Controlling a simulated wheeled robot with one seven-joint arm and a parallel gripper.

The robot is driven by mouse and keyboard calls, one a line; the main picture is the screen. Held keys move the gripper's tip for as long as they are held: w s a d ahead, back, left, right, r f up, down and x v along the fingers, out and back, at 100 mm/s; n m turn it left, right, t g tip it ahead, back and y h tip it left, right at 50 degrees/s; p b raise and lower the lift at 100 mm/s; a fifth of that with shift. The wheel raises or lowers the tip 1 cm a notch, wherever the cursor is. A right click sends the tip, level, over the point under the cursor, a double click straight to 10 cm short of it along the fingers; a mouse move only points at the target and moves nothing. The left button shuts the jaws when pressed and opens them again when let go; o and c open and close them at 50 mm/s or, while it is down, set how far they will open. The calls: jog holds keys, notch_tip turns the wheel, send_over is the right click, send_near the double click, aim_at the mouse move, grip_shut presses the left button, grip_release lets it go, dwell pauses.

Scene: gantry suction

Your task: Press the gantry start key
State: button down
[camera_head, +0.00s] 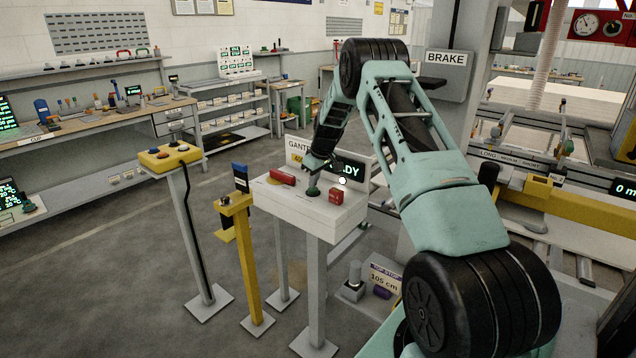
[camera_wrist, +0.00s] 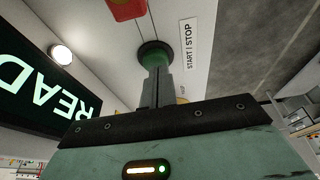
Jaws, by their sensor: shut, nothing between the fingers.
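The gantry control console (camera_head: 262,203) is a white box on legs. Its green round key (camera_head: 313,194) sits on the top face, and in the wrist view the green key (camera_wrist: 158,52) lies beside a "START | STOP" label (camera_wrist: 188,45). My gripper (camera_head: 312,187) points down at the green key with its fingers together and empty. In the wrist view the fingertips (camera_wrist: 156,72) overlap the key's middle and seem to touch it; I cannot tell how far it is pressed. The dark display (camera_wrist: 40,95) shows green letters of "READY".
A round white lamp (camera_head: 342,181) is by the display. Another red part (camera_head: 282,177) is at the console's back left. A yellow button box (camera_head: 170,155) on a post and a yellow stand (camera_head: 236,203) are to the left. The floor further left is open.

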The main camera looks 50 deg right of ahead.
jog(key=b+v, duration=0.4)
jog(key=v, duration=0.7)
jog(key=shift+w+r, duration=0.2)
jog(key=shift+r, duration=0.2)
dwell(0.9)
